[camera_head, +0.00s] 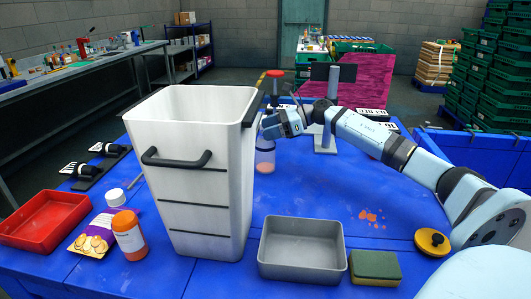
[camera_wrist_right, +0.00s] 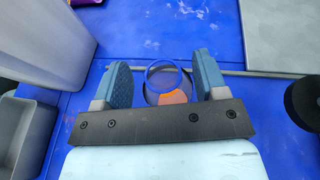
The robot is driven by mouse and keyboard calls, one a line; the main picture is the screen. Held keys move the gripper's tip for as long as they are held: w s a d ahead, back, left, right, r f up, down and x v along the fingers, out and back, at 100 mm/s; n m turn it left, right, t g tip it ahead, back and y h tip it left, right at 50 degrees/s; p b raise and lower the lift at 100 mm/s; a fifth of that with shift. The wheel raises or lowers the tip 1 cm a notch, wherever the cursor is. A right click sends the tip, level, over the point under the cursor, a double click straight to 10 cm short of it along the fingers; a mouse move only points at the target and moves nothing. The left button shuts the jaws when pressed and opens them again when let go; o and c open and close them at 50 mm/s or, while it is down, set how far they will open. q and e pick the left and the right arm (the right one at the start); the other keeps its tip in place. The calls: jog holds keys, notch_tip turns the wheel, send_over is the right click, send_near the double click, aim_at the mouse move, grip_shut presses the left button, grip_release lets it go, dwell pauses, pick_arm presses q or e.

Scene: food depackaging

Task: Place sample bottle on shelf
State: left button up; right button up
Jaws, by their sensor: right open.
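The sample bottle appears to be the clear container with orange contents (camera_head: 265,158), upright on the blue table just right of the tall white bin. My right gripper (camera_head: 263,128) is at its top, reaching in from the right. In the right wrist view the gripper (camera_wrist_right: 163,75) is open, with its two blue fingers on either side of the bottle's blue-rimmed round top (camera_wrist_right: 168,83). Small gaps show between the rim and the fingers. A dark blue shelf unit (camera_head: 203,37) with boxes stands at the back left. My left gripper is not in view.
The tall white bin (camera_head: 190,218) stands close left of the bottle.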

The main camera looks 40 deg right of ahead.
jog(key=x, duration=0.3)
jog(key=shift+w, duration=0.1)
jog(key=c, duration=1.2)
grip_shut()
